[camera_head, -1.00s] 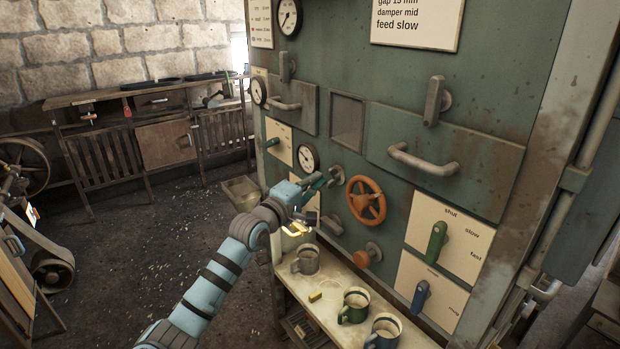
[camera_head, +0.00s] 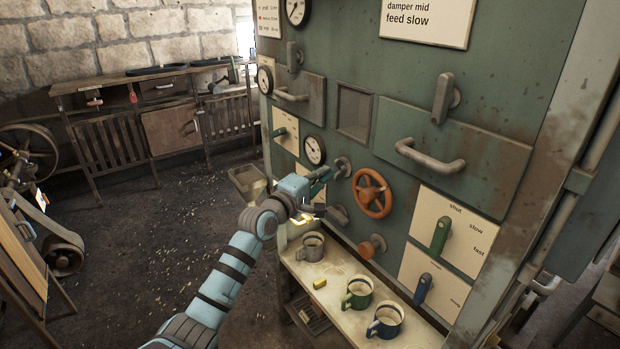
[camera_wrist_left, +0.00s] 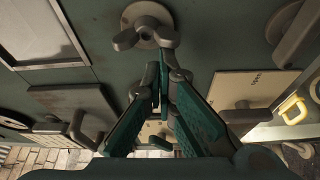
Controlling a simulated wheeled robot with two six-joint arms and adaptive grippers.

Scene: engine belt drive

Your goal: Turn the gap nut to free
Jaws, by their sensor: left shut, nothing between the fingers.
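The gap nut appears to be the grey wing nut (camera_head: 343,167) on the green machine front, left of the orange handwheel. In the left wrist view the wing nut (camera_wrist_left: 146,32) shows large at the top, its two wings spread to lower left and right of a round boss. My left gripper (camera_head: 325,176) is just in front of and slightly left of the nut. In the left wrist view its teal fingers (camera_wrist_left: 161,88) are together with nothing between them, below the nut in the picture. The fingers look apart from the nut. My right gripper is out of view.
A gauge (camera_head: 314,150) is at the left. Below, a shelf (camera_head: 338,309) holds a grey mug (camera_head: 311,246), a green mug (camera_head: 358,293), a blue mug (camera_head: 386,320) and a yellow block (camera_head: 320,283).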

